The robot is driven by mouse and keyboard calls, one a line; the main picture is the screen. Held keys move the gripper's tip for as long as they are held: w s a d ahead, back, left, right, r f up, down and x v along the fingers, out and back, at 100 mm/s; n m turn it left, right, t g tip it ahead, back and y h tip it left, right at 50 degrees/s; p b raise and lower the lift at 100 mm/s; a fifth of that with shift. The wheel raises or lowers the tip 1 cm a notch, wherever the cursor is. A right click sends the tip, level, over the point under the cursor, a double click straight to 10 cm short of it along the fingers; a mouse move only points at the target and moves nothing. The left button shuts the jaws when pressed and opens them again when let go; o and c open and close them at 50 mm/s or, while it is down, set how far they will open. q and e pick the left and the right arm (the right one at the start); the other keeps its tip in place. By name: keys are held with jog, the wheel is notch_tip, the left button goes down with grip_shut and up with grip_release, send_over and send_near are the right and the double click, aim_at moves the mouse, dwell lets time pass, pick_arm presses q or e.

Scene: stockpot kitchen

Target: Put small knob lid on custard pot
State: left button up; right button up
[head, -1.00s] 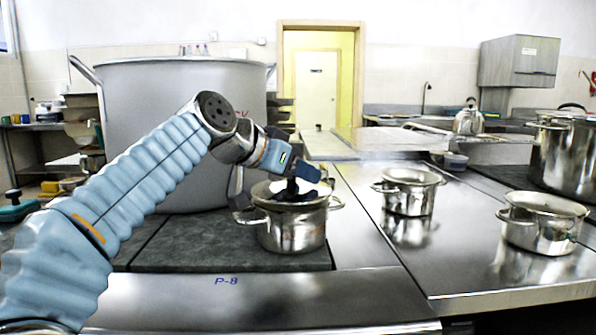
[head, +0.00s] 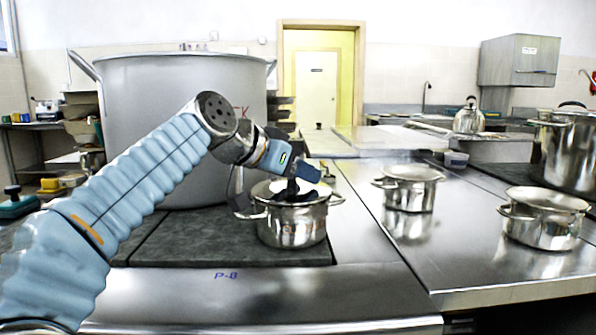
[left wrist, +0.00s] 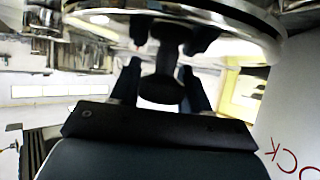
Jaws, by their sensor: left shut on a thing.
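A small steel pot (head: 291,228) with two side handles stands upright on the dark slab, under my left gripper. My left gripper (head: 293,188) is shut on the dark knob (left wrist: 162,88) of the small knob lid, seen between the fingers in the left wrist view. The steel lid (left wrist: 235,28) shows there as a round plate beyond the fingers. In the head view the lid is at the pot's mouth, partly hidden by the gripper. I cannot tell whether it is seated on the rim. No label shows which pot is the custard pot. My right gripper is not in view.
Two other small pots, one farther back (head: 409,188) and one nearer right (head: 542,219), stand on the steel counter (head: 390,250). A huge stockpot (head: 170,130) stands behind my left arm. A large pot (head: 570,155) is at the right edge. The front counter is clear.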

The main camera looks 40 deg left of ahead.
pick_arm(q)
jog(key=o, duration=1.2)
jog(key=v, duration=1.3)
jog(key=shift+s+p, duration=0.4)
jog(key=shift+r, duration=0.15)
